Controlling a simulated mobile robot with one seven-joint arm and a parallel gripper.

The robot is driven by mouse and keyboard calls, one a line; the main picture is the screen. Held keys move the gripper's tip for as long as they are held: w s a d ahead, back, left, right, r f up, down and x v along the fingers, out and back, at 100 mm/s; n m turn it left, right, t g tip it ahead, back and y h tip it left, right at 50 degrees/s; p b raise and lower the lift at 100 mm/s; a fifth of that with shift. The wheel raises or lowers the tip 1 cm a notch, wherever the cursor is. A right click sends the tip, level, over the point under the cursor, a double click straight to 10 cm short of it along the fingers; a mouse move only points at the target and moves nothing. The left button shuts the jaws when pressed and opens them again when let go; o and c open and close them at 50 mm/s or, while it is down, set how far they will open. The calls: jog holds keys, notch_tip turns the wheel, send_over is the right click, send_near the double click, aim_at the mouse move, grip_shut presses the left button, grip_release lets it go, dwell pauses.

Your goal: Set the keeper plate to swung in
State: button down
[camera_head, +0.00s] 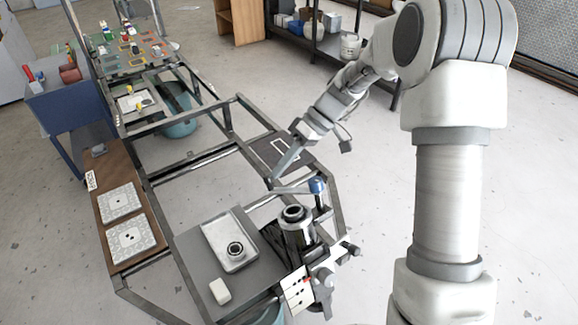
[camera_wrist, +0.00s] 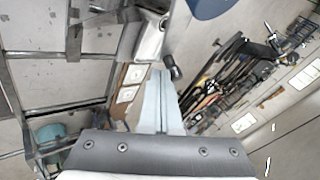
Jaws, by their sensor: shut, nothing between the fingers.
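A spring unit with a metal cylinder (camera_head: 297,230) stands at the front right of the bench frame. A post with a blue cap (camera_head: 317,186) rises just behind it. A flat grey bar (camera_head: 292,190), probably the keeper plate, reaches left from near this post, behind the cylinder rather than over its top. My gripper (camera_head: 274,179) is shut and empty, its tips close to the bar's left end; I cannot tell whether they touch. In the wrist view, my shut fingers (camera_wrist: 160,74) point at a metal part, beside a black-ended lever (camera_wrist: 175,73). A blue part (camera_wrist: 207,7) shows at the top edge.
A grey tray (camera_head: 217,240) with a ring-shaped part (camera_head: 236,251) lies on the front plate, near a white block (camera_head: 220,291). A brown board with patterned plates (camera_head: 122,203) is at the left. Open frame bars (camera_head: 195,165) lie behind.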

aim_at(269, 182)
jog(key=n+g, duration=0.1)
jog(key=s+a+n+g, duration=0.1)
jog(key=s+n+g, duration=0.1)
jog(key=shift+s+a+r+n, duration=0.25)
jog(key=shift+a+r+n, duration=0.05)
jog(key=s+n+g, duration=0.1)
jog(key=s+n+g+h+p, duration=0.1)
jog(key=s+r+n+g+h, duration=0.1)
jog(key=n, duration=0.1)
jog(key=shift+s+a, duration=0.2)
jog(key=shift+a, duration=0.2)
jog(key=shift+s+d+r+g+p, duration=0.15)
jog(key=shift+s+r+p, duration=0.15)
jog(key=shift+s, duration=0.3)
jog(key=shift+s+d+r+g+p, duration=0.15)
jog(key=shift+s+p, duration=0.2)
jog(key=shift+s, duration=0.25)
jog(key=shift+s+a, duration=0.1)
jog(key=p+v, duration=0.6)
jog(key=v, duration=1.1)
jog(key=shift+r, duration=0.2)
